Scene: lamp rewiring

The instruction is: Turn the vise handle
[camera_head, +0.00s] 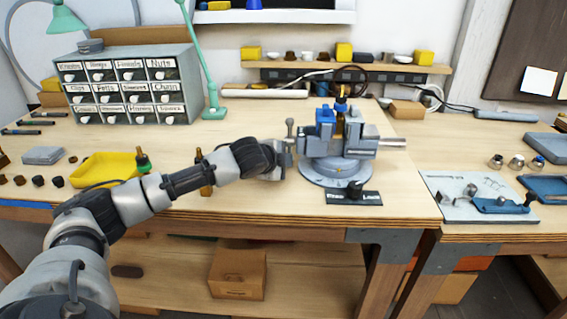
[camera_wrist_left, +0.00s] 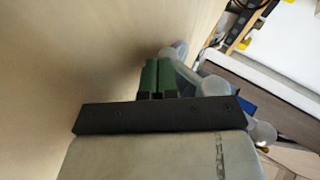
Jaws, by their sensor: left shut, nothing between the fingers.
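The grey vise (camera_head: 338,168) stands on a round base near the bench's front edge, with blue jaw parts (camera_head: 325,120) and a brass-coloured piece upright between them. Its handle (camera_head: 290,124) is at the vise's left side, with a rounded knob end pointing up. My left gripper (camera_head: 286,160) is at this handle, its fingers partly hidden in the head view. In the left wrist view its green fingers (camera_wrist_left: 157,76) are shut and empty, close beside the grey handle (camera_wrist_left: 187,72) with rounded ends. I cannot tell whether they touch it. My right gripper is out of view.
A yellow tray (camera_head: 103,169) and a green-handled screwdriver (camera_head: 143,160) are to the left. Labelled drawers (camera_head: 128,85) and a green lamp (camera_head: 213,112) stand behind. Bench space right of the vise is clear.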

